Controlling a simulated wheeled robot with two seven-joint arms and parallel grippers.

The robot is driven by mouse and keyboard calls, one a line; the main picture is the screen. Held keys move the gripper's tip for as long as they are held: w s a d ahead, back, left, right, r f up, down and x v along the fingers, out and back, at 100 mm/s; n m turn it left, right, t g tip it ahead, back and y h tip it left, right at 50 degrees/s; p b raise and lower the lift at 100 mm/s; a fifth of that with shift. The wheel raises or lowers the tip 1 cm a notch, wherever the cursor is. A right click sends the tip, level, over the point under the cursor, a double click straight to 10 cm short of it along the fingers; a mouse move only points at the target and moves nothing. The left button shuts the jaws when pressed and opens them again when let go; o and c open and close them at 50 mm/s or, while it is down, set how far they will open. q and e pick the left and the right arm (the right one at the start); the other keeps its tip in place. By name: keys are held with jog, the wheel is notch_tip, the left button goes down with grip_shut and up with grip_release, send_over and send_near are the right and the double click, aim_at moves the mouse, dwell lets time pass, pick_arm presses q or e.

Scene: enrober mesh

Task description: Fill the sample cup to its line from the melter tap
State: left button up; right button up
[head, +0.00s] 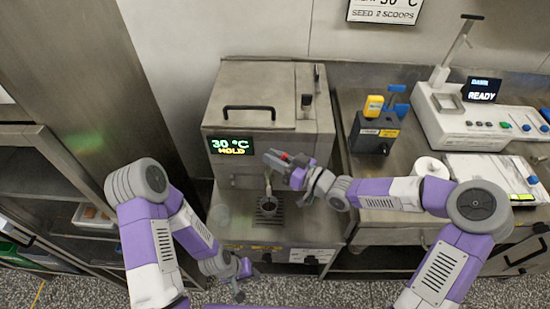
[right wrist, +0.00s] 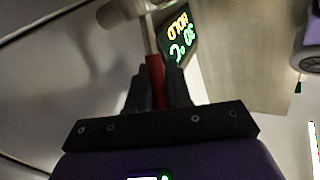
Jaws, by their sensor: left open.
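The steel melter (head: 262,95) stands at the back, its display (head: 233,146) reading 30 °C HOLD. My right gripper (head: 284,160) is at the tap on the melter's front. In the right wrist view, its dark fingers (right wrist: 158,95) close around the red tap handle (right wrist: 155,70). The sample cup (head: 268,206) stands on the dark drip grate (head: 268,219) below the tap. A thin vertical shape links tap and cup area; I cannot tell spout from stream. The cup's line and fill level are too small to read. My left gripper (head: 238,284) is open and empty, low in front of the melter's counter.
A faint clear vessel (head: 221,214) seems to stand left of the grate. To the right are a dark holder (head: 374,132) with yellow and blue items, a white instrument (head: 450,118) reading READY, and a white roll (head: 431,168). Open shelving (head: 45,190) is at left.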

grip_shut()
jog(key=shift+a+r+n+g+h+p, duration=0.3)
jog(key=shift+a+r+n+h+p, duration=0.15)
jog(key=shift+p, duration=0.3)
jog(key=shift+a+f+n+h, duration=0.1)
jog(key=shift+a+n+h, duration=0.15)
jog(key=shift+a+h, duration=0.25)
jog(key=shift+a+f+g+h+p, duration=0.1)
jog(key=shift+a+g+h+p, duration=0.15)
jog(key=shift+g+h+p, duration=0.1)
jog(key=shift+a+f+n+h, duration=0.3)
jog(key=shift+n+h, duration=0.2)
jog(key=shift+h, duration=0.3)
jog(key=shift+o, duration=1.1)
grip_release()
jog(key=shift+a, duration=0.1)
